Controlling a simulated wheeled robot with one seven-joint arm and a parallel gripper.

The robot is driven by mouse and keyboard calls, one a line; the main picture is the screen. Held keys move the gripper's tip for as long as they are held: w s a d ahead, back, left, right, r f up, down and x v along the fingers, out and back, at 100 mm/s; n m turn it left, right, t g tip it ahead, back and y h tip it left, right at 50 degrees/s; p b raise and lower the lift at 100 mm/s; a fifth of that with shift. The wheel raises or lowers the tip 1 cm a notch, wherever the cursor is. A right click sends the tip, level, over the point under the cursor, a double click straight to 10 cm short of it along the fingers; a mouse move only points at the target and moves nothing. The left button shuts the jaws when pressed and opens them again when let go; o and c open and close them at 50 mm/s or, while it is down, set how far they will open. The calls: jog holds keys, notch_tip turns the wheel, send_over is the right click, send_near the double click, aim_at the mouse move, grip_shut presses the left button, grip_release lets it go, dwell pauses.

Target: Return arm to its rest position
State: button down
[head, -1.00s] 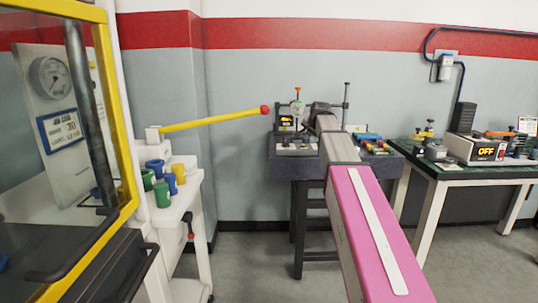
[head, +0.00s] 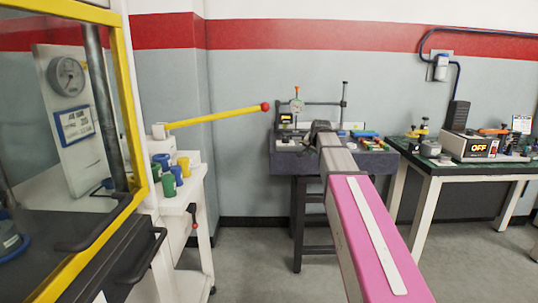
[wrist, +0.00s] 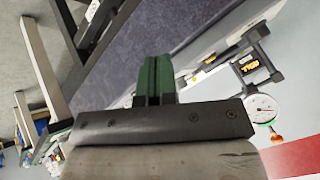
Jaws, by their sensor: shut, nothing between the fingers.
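My arm, pink and grey, reaches forward in the head view toward the dark granite table (head: 385,163); its outer links hide the fingers there. In the wrist view my gripper (wrist: 155,62) shows two green fingers pressed together with nothing between them. The fingers are in front of the dark table surface (wrist: 135,50), which appears tilted in that view. I cannot tell the gap between fingertips and table.
A dial gauge stand (head: 297,105) is on the granite table; its dial (wrist: 262,109) is right of my gripper. At left are a yellow-framed enclosure (head: 127,100) and a yellow lever (head: 215,118). A green-topped bench (head: 445,168) stands right. Floor between is clear.

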jog(key=s+f+n+g, duration=0.6)
jog(key=s+f+g, duration=0.2)
jog(key=s+f, duration=2.5)
jog(key=shift+s+a+f+n+h, duration=0.2)
jog(key=shift+s+f+n+h, duration=0.1)
jog(key=shift+f+n+h, duration=0.15)
